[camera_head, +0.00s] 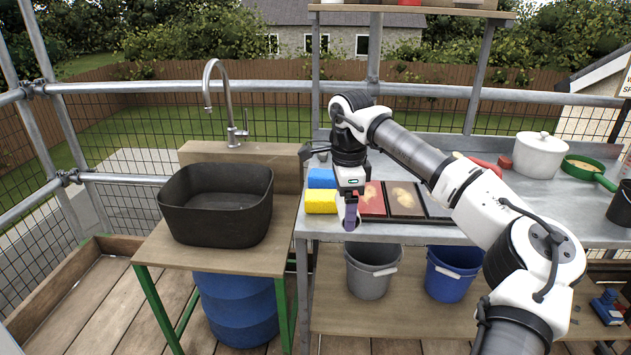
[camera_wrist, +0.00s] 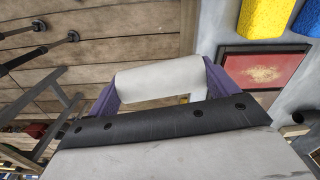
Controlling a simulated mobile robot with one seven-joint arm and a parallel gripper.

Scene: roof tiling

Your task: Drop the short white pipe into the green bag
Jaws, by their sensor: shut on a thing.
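My gripper (camera_head: 351,214) is above the front left edge of the metal worktop, pointing down. In the wrist view, its purple fingers are shut on the short white pipe (camera_wrist: 158,78), which lies across between them. In the head view the pipe is mostly hidden by the fingers. I see no green bag in either view.
The metal worktop (camera_head: 470,232) holds a yellow sponge (camera_head: 320,202), a blue sponge (camera_head: 320,178), framed pictures, a white pot (camera_head: 540,155) and a green pan (camera_head: 585,168). A black basin (camera_head: 215,205) stands left. A grey bucket (camera_head: 371,272) and a blue bucket (camera_head: 454,272) stand below.

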